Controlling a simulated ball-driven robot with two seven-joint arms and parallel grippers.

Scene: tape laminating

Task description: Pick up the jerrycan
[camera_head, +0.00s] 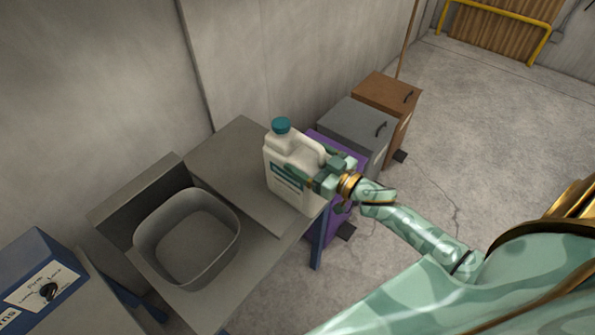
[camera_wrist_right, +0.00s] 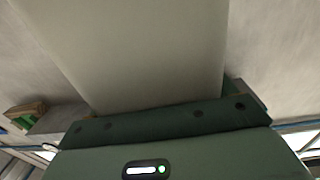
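The white jerrycan (camera_head: 290,160) with a teal cap and a teal label stands upright at the right end of the grey table (camera_head: 228,152). My right gripper (camera_head: 318,172) reaches it from the right, with its fingers along two sides of the body. In the right wrist view the pale jerrycan body (camera_wrist_right: 150,50) fills the space in front of the palm, with no clear gap at the fingers. The fingertips are mostly hidden there. I see no clear space under the jerrycan. My left gripper is not in view.
A grey basin (camera_head: 187,238) sits on the table left of the jerrycan. A blue box with a dial (camera_head: 42,283) is at the lower left. Purple, grey (camera_head: 352,132) and brown (camera_head: 386,98) cabinets stand behind the jerrycan. The floor at right is open.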

